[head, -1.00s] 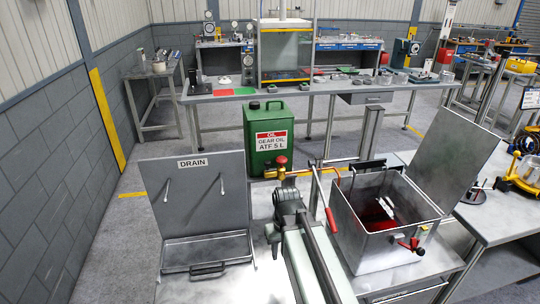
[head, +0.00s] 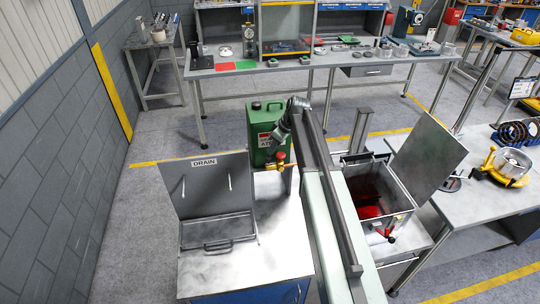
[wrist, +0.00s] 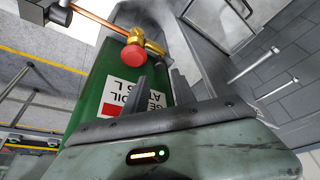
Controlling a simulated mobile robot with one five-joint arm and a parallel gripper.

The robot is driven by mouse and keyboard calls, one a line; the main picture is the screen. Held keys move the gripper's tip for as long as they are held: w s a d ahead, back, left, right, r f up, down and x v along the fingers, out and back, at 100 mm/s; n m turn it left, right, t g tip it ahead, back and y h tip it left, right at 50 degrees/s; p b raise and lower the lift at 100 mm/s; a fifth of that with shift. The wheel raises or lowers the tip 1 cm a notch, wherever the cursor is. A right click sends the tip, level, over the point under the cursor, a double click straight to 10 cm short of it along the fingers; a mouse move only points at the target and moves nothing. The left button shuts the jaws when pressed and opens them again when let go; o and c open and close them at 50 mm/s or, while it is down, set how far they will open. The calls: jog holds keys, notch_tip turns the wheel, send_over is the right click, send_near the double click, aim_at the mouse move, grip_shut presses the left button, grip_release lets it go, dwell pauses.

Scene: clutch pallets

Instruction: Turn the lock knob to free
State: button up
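Two red knobs show; I cannot tell which is the lock knob. One is a round red knob (head: 281,155) on a brass valve (head: 280,166), beside the green oil can (head: 258,118). In the wrist view this red knob (wrist: 133,53) and brass fitting (wrist: 148,40) lie just beyond the fingers. The other is a small red-handled fitting (head: 388,233) on the front of the metal box (head: 402,222). My gripper (head: 277,138) points down in front of the can. In the wrist view my gripper (wrist: 160,88) has two dark fingers apart with nothing between them.
The drain tray (head: 218,228) with its raised lid (head: 192,193) stands left of my arm. The open metal box with red liquid (head: 368,212) is right of it, its lid (head: 425,160) raised. A workbench (head: 300,75) is behind. Floor on the left is clear.

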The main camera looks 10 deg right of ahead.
aim_at(269, 157)
jog(key=b+x, duration=0.5)
jog(key=x, duration=0.1)
jog(key=shift+f, duration=0.25)
jog(key=shift+w+a+f+b, duration=0.1)
jog(key=shift+w+f+b, duration=0.05)
jog(key=shift+f+b, duration=0.15)
jog(key=shift+r, duration=0.15)
grip_shut()
